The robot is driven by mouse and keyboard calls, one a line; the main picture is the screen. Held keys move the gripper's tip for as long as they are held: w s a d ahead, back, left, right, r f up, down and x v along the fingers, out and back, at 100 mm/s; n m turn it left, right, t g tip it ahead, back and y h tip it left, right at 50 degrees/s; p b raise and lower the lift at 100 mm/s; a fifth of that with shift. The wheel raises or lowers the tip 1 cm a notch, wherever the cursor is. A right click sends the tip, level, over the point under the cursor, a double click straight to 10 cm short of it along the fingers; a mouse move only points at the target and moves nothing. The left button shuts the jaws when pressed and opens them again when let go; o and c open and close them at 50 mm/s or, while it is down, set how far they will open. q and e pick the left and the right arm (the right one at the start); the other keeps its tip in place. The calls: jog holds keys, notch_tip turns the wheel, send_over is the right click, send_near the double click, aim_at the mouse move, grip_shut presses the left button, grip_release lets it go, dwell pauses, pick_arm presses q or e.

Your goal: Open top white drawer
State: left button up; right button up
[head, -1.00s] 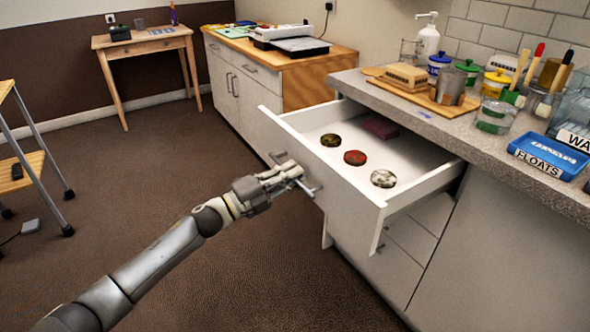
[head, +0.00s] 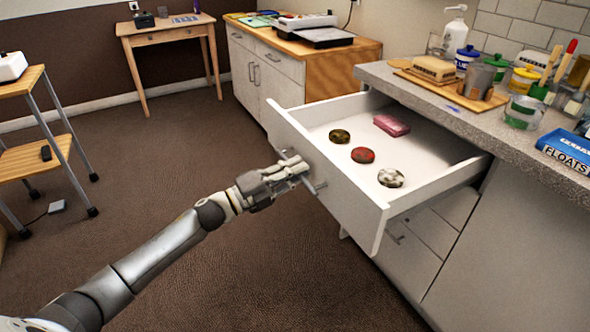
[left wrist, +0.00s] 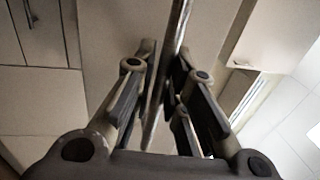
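The top white drawer (head: 348,196) stands far out from under the grey counter, with its inside in full view. Its bar handle (head: 319,187) runs along the front panel. My left gripper (head: 298,170) is at that handle, its fingers on either side of the bar. In the left wrist view the handle bar (left wrist: 181,25) runs down between the fingers (left wrist: 165,95), which look closed on it. Inside the drawer lie a green-brown disc (head: 339,136), a red disc (head: 362,155), a pale mottled disc (head: 391,178) and a pink block (head: 391,125). My right gripper is not in view.
Another drawer (head: 408,250) is below the open one. A wheeled shelf (head: 38,157) stands at left. The brown floor between is clear.

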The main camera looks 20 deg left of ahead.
pick_arm(q)
jog(key=shift+o, duration=1.4)
jog(key=v, duration=1.2)
